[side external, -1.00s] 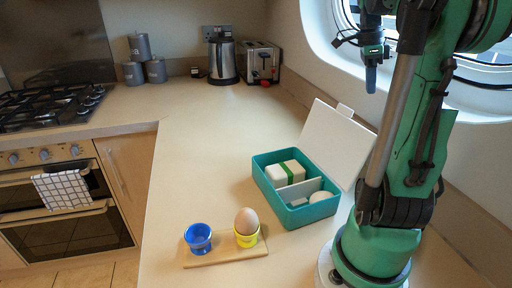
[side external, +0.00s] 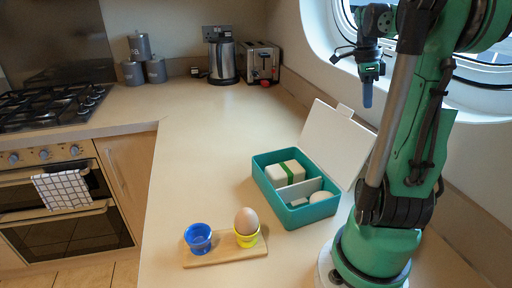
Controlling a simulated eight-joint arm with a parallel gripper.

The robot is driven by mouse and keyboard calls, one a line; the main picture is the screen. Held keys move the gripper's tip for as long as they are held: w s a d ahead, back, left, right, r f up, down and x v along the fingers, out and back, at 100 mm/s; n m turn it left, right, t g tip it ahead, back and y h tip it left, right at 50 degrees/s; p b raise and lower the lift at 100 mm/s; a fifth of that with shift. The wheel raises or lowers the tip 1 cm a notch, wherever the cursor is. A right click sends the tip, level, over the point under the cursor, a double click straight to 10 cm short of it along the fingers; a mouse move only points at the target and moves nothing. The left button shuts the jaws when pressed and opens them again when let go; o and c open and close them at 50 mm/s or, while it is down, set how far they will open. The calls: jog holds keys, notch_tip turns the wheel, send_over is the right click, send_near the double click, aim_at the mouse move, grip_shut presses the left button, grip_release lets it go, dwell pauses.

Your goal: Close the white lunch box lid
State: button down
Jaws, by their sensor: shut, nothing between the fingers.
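The lunch box (side external: 297,214) is a teal box on the counter, left of my arm's base. Its white lid (side external: 335,143) stands open, tilted up and back along the box's far right side, with a small tab at its upper edge. Inside, a white block with a green band (side external: 286,173) lies in the far compartment, and small white pieces lie in the near one. My gripper (side external: 368,97) is shut and empty, pointing down, high above and beyond the lid, in front of the porthole. It touches nothing.
A kettle (side external: 222,59) and toaster (side external: 259,63) stand at the back. The counter's middle is clear.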

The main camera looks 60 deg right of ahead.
jog(key=shift+f, duration=1.4)
jog(key=w+a, duration=0.6)
jog(key=a, duration=0.3)
jog(key=shift+w, duration=0.2)
dwell(0.5)
jog(key=shift+r, duration=0.1)
dwell(0.8)
notch_tip(320, 180, up, 6)
jog(key=shift+f, duration=0.1)
dwell(0.5)
